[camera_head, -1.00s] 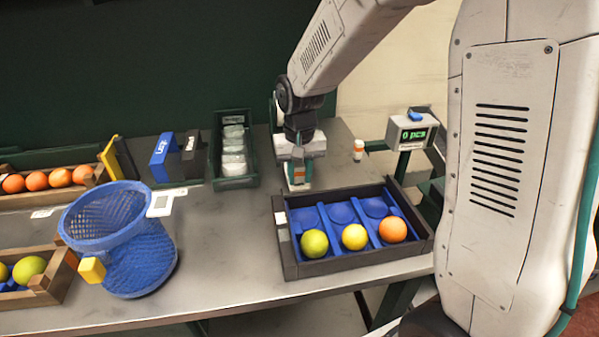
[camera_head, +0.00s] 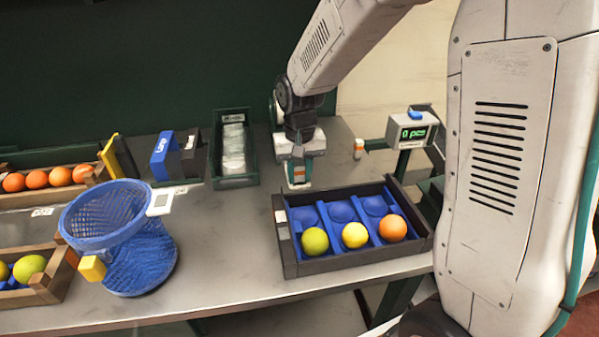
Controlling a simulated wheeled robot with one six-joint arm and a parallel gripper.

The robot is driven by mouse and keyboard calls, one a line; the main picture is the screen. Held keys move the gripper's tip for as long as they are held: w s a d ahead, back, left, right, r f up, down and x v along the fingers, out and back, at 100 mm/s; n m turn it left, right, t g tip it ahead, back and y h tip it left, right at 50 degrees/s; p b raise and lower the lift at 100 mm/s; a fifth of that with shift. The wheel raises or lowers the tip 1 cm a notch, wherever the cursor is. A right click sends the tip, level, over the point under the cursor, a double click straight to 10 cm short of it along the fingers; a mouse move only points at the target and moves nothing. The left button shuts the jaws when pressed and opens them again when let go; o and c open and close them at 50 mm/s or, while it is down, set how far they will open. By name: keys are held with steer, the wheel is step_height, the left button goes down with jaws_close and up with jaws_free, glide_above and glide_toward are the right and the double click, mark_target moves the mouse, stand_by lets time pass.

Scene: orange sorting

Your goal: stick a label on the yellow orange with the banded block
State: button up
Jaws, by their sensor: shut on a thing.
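A dark tray (camera_head: 355,264) with blue cups stands on the table at the right. Its front row holds a green fruit (camera_head: 315,241), the yellow orange (camera_head: 355,235) in the middle and an orange one (camera_head: 392,228) at the right. The cups behind them are empty. My gripper (camera_head: 299,184) points down behind the tray's back left corner. It is shut on the banded block (camera_head: 299,173), which shows white with an orange band between the fingers. The block is apart from the yellow orange.
A blue mesh basket (camera_head: 125,240) stands at the left, near wooden crates (camera_head: 45,290) of fruit. A green bin (camera_head: 233,180) of clear packs is left of my gripper. A counter display (camera_head: 412,133) and small bottle (camera_head: 359,148) stand behind the tray.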

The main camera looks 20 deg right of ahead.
steer(key=shift+r, duration=3.45)
